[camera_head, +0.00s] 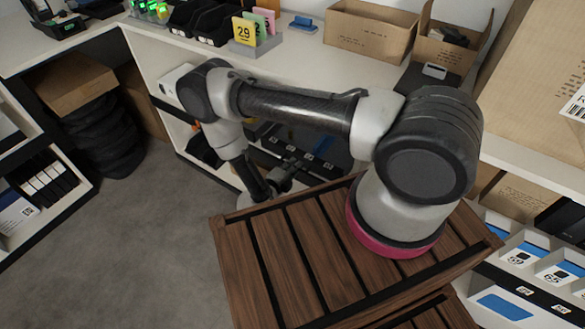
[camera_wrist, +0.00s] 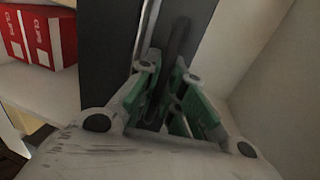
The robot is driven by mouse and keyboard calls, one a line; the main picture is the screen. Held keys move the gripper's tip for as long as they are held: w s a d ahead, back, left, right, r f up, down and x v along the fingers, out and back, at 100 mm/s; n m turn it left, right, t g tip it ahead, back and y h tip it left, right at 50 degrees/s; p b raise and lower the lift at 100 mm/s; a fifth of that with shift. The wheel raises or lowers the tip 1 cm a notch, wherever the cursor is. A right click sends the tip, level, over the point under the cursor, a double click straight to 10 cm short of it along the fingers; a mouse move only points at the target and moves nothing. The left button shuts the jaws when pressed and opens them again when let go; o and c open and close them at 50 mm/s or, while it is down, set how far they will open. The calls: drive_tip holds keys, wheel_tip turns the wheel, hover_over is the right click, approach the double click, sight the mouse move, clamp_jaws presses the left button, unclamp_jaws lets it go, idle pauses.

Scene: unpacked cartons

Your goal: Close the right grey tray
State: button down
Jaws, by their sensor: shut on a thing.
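A dark grey tray (camera_head: 338,160) is under the white counter in the head view, partly hidden by my arm and the wooden slatted surface. I take it for the right grey tray; how far it is out cannot be told. My gripper (camera_head: 285,172) is low at its left front. In the wrist view a dark grey panel (camera_wrist: 105,50) stands upright, and my gripper (camera_wrist: 172,90) has its green-padded fingers around a narrow dark upright edge or bar beside it. This seems part of the tray; the fingertips' contact is partly hidden.
A red and white box (camera_wrist: 40,38) stands on a white shelf (camera_wrist: 45,90) at the left. The slatted wooden surface (camera_head: 285,262) fills the front. The counter (camera_head: 290,70) holds number cards (camera_head: 245,32) and an open carton (camera_head: 370,30). Grey floor (camera_head: 130,235) is clear at left.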

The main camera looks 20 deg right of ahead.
drive_tip(key=shift+d, duration=0.1)
drive_tip(key=c, duration=1.5)
unclamp_jaws()
drive_tip(key=shift+w, duration=0.1)
drive_tip(key=shift+c, duration=0.2)
drive_tip(key=v, duration=1.2)
